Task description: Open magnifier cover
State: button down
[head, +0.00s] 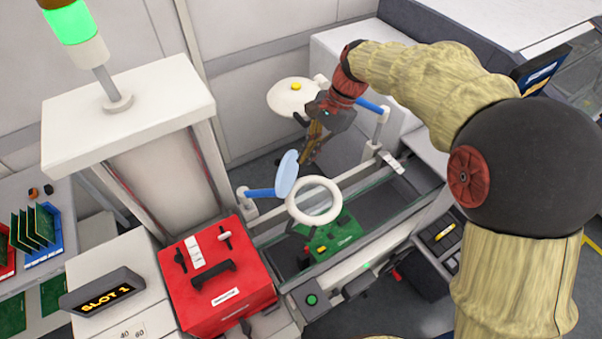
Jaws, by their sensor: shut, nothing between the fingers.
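The magnifier is a white ring (314,200) with a clear lens, above a green circuit board (335,238) on the conveyor. A light-blue disc, which looks like its cover (287,174), stands tilted up at the ring's upper left edge, so the lens is uncovered. A blue bar (261,193) runs left from the disc to a white post. My gripper (304,161) points down just right of the disc's upper part, shut and empty. I cannot tell whether its fingertips touch the disc.
A red box (216,277) with a black handle stands front left, beside the SLOT 1 sign (102,291). A signal tower (75,30) rises at upper left. A round white stool (293,97) is behind my gripper. A blue bar (372,104) on a post stands right of it.

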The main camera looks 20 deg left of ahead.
jog(key=s+d+m+t+y+b, duration=0.1)
jog(key=d+m+t+y+b, duration=0.25)
jog(key=d+m, duration=0.55)
jog(key=m+y+p, duration=0.1)
jog(key=m+p, duration=0.1)
jog(key=m, duration=0.1)
send_near(290, 174)
jog(key=d+f+x, duration=0.1)
jog(key=x, duration=0.3)
jog(key=shift+s+a+r, duration=0.15)
jog(key=shift+a+r, duration=0.25)
jog(key=shift+a, duration=0.25)
jog(key=shift+r, duration=0.1)
